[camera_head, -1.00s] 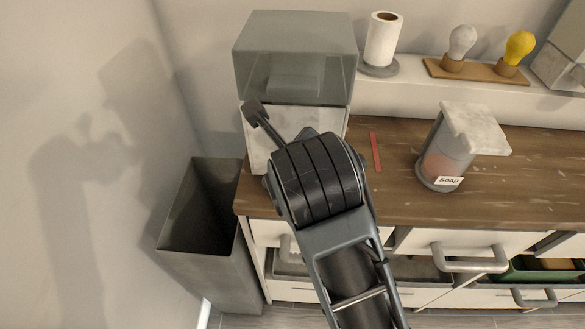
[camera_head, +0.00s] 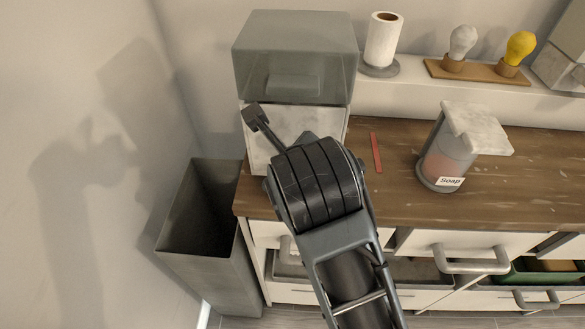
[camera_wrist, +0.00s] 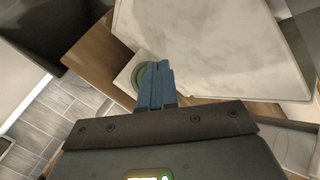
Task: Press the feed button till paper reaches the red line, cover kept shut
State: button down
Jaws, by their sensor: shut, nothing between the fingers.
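The dispenser with a grey translucent cover (camera_head: 295,57) and a pale marbled body (camera_head: 262,150) stands at the left end of the wooden counter; its cover looks shut. The marbled body fills the top of the wrist view (camera_wrist: 215,40). A green round button (camera_wrist: 141,76) sits on a small pale plate beside it, partly hidden by my fingers. My gripper (camera_wrist: 154,68) is shut and empty, fingertips over the button; whether they touch it I cannot tell. My arm hides the gripper in the head view. The red line (camera_head: 376,153) lies on the counter to the right. I see no paper on the counter there.
A soap jar (camera_head: 446,155) with a marbled slab on top stands right of the red line. A grey bin (camera_head: 190,262) stands at left below the counter. A paper roll (camera_head: 384,40) and two bulbs on a board (camera_head: 478,71) are on the back ledge. Drawers below are partly open.

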dwell(0.6)
jog(key=shift+r+p, duration=0.6)
jog(key=shift+r, duration=0.1)
notch_tip(320, 180, up, 5)
jog(key=p, duration=0.4)
dwell(3.4)
